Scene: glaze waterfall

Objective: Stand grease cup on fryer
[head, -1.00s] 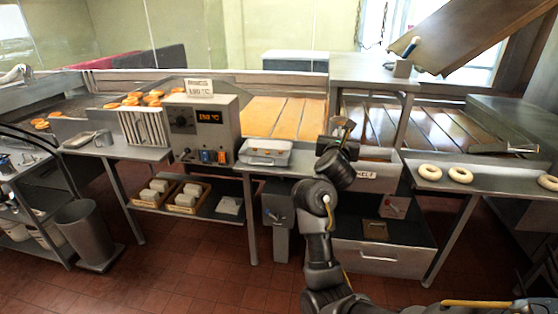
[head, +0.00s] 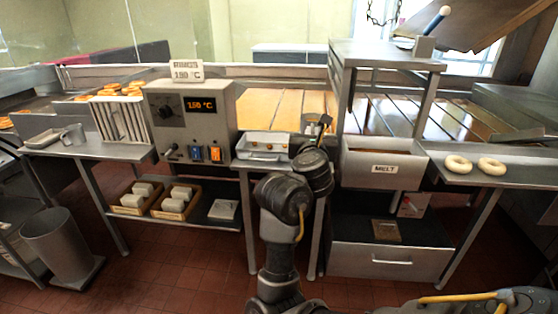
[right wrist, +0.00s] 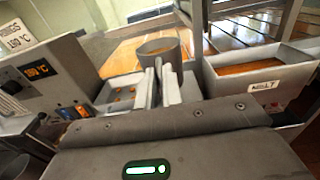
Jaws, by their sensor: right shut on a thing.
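My right gripper (right wrist: 167,85) is shut on the grease cup (right wrist: 158,50), a small grey metal cup with brownish contents. It holds the cup roughly upright at its fingertips. In the head view the cup (head: 317,121) shows small above my right gripper (head: 312,148), whose fingers are mostly hidden by the wrist. The fryer's control box (head: 190,122), with a 190 °C display, stands to the left of the cup. A pale shallow tray (head: 262,146) lies between them on the counter. I cannot tell whether the cup touches anything below. My left gripper is out of view.
A grey bin labelled MELT (head: 384,164) is close to the right of my gripper, under a raised shelf (head: 385,55). Two pale doughnuts (head: 474,164) lie on the right counter. A rack (head: 121,118) stands left of the control box.

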